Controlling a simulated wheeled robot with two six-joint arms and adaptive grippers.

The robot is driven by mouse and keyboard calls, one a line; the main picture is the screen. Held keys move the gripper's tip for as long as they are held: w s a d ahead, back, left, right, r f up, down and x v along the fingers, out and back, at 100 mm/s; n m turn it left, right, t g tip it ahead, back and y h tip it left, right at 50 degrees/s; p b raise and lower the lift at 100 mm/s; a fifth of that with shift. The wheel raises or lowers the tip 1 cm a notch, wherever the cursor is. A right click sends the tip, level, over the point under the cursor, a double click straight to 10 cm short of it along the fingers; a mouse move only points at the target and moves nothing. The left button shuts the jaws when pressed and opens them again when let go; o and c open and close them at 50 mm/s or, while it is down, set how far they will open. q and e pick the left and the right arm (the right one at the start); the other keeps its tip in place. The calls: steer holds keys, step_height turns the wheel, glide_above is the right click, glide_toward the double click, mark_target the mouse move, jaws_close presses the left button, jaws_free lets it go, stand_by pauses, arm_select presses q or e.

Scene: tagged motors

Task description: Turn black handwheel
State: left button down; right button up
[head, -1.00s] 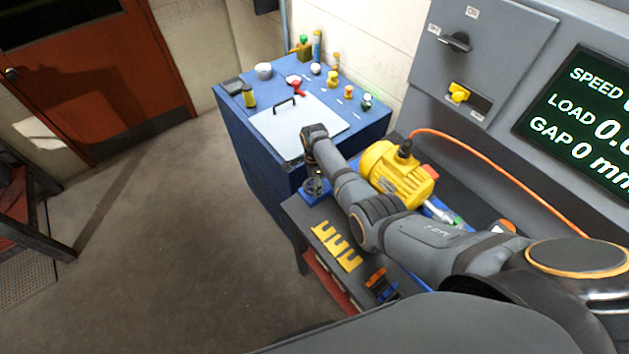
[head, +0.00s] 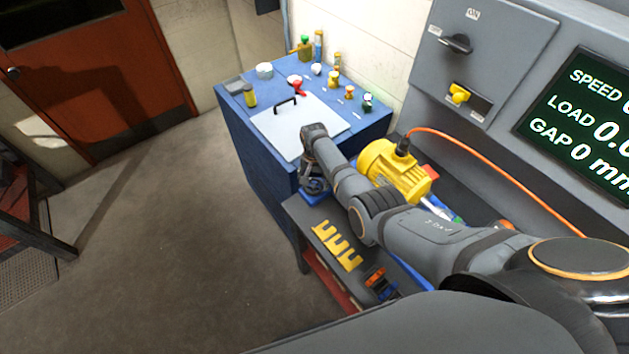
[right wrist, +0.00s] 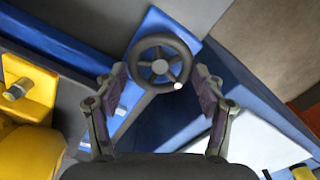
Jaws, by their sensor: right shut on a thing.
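The black handwheel (right wrist: 160,64) shows in the right wrist view as a dark spoked ring with a small pale knob at its lower right rim. It sits over a blue base. In the head view the handwheel (head: 315,187) is small and partly covered by my right gripper (head: 311,176), which points down at it. My left gripper is not in view.
A yellow motor (head: 393,170) with an orange cable stands right of my right arm. Yellow slotted pieces (head: 337,246) lie on the dark bench in front. A blue cabinet (head: 262,165) with a white plate (head: 300,122) and small items stands behind.

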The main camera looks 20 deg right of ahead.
steer(key=n, duration=0.4)
steer(key=shift+w+a+r+n, duration=0.1)
steer(key=shift+w+n, duration=0.05)
steer(key=shift+n, duration=0.15)
steer(key=n, duration=0.5)
steer(key=shift+a, duration=0.15)
steer(key=n, duration=0.9)
steer(key=shift+a+n, duration=0.15)
steer(key=shift+n, duration=0.15)
steer(key=n, duration=0.5)
steer(key=shift+s, duration=0.2)
steer(key=n, duration=0.5)
steer(key=shift+s, duration=0.1)
steer(key=n, duration=0.4)
steer(key=shift+s, duration=0.1)
steer(key=n, duration=0.5)
steer(key=shift+n, duration=0.3)
